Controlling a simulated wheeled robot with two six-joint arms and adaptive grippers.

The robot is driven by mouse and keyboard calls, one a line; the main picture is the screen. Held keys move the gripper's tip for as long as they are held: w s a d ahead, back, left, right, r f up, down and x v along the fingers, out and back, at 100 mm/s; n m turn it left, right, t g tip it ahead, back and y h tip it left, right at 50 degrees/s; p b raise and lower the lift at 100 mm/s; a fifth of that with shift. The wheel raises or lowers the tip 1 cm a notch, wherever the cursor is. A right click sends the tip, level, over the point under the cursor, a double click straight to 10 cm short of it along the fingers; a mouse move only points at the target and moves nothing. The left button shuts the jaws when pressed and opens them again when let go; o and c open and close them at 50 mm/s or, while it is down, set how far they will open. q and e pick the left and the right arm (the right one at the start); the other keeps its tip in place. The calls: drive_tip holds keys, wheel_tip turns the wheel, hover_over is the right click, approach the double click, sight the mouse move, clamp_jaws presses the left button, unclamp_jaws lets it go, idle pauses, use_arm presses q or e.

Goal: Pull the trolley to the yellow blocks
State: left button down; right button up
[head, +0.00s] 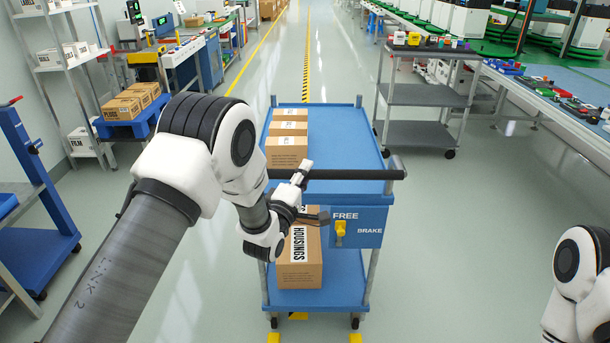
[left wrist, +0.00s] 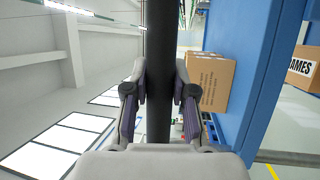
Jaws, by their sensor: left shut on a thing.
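The blue trolley (head: 345,135) stands in the aisle, with its black push handle (head: 355,174) toward me. My left gripper (head: 301,180) is shut on the left part of this handle. In the left wrist view the handle (left wrist: 159,40) runs between the two fingers. A blue plate (head: 365,240) reads FREE and BRAKE, and its yellow lever (head: 340,229) sits below the word FREE. Small yellow blocks (head: 273,338) (head: 355,338) show on the floor at the trolley's near end, cut by the bottom edge. My right arm is at the lower right; its gripper is out of view.
Several cartons (head: 287,150) lie on the trolley's top deck, and a HOUSINGS carton (head: 312,270) on its lower deck. A grey cart (head: 420,95) stands at the right, a blue rack (head: 30,190) at the left. The floor (head: 450,240) right of the trolley is clear.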

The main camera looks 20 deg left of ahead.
use_arm(q)
drive_tip(key=shift+s+f, duration=0.1)
drive_tip(key=shift+f, duration=0.15)
drive_tip(key=c, duration=1.3)
unclamp_jaws()
drive_tip(key=o, duration=0.4)
drive_tip(key=shift+s, duration=0.15)
drive_tip(key=shift+s+r, duration=0.1)
drive_tip(key=shift+r, duration=0.1)
drive_tip(key=shift+f, duration=0.1)
drive_tip(key=v, duration=1.2)
